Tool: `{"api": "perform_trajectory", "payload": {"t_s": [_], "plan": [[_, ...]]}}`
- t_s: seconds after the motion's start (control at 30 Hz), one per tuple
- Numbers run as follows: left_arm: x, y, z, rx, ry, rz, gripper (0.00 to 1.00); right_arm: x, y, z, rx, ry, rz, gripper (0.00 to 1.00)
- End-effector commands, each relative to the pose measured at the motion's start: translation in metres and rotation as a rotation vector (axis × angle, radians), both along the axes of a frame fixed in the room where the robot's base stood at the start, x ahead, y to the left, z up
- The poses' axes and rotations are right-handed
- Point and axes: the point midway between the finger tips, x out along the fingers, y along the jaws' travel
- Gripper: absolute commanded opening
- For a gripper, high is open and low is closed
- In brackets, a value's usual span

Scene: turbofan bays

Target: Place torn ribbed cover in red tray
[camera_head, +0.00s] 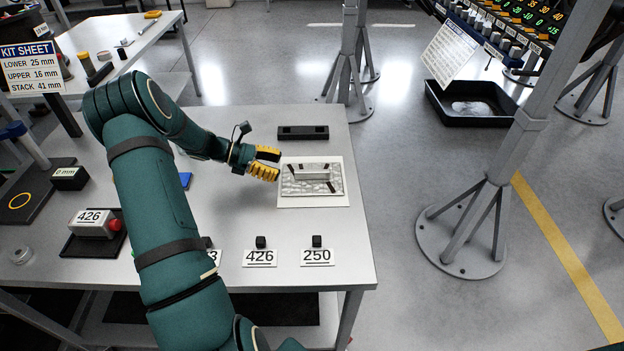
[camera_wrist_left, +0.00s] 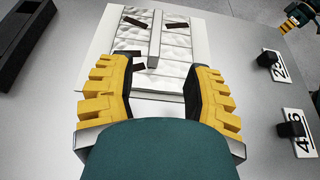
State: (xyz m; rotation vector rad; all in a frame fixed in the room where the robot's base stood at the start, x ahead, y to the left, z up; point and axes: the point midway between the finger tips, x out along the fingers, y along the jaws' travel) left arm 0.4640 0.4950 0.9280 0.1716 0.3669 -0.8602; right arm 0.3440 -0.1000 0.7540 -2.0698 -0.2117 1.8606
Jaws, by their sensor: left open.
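A silver-grey ribbed, quilted cover (camera_head: 305,187) with a raised grey bar and short dark strips lies on a white sheet (camera_head: 330,202) on the table. It also shows in the left wrist view (camera_wrist_left: 127,45). I cannot make out a tear. My left gripper (camera_head: 268,164) is open, with its yellow fingers at the cover's left edge in the head view. In the left wrist view its fingers (camera_wrist_left: 163,85) stand apart around the near end of the bar, holding nothing. My right gripper (camera_wrist_left: 297,18) shows partly at the top right corner there. I see no red tray.
A black slotted block (camera_head: 303,132) lies behind the cover. Number cards 426 (camera_head: 260,258) and 250 (camera_head: 317,257) with small black blocks stand near the front edge. A black floor tray (camera_head: 480,118) and a metal post stand (camera_head: 465,225) are to the right.

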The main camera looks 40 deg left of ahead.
Motion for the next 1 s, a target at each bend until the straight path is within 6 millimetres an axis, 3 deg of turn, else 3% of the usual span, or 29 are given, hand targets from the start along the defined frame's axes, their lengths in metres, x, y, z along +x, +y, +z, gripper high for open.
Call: {"api": "perform_trajectory", "payload": {"t_s": [0.1, 0.37, 0.7, 1.0], "plan": [[0.012, -0.015, -0.009, -0.002, -0.001, -0.002, 0.5, 0.001, 0.0, -0.003, 0.0, -0.002, -0.001, 0.47], [0.024, -0.027, -0.016, 0.0, 0.0, 0.0, 0.5, 0.001, 0.0, -0.006, -0.001, -0.004, 0.0, 0.47], [0.053, -0.054, -0.033, -0.002, 0.0, -0.001, 0.5, 0.003, 0.0, -0.016, -0.001, -0.008, -0.002, 0.47], [0.056, -0.058, -0.034, 0.0, 0.0, 0.001, 0.5, 0.003, 0.0, -0.016, -0.001, -0.009, -0.002, 0.47]]}}
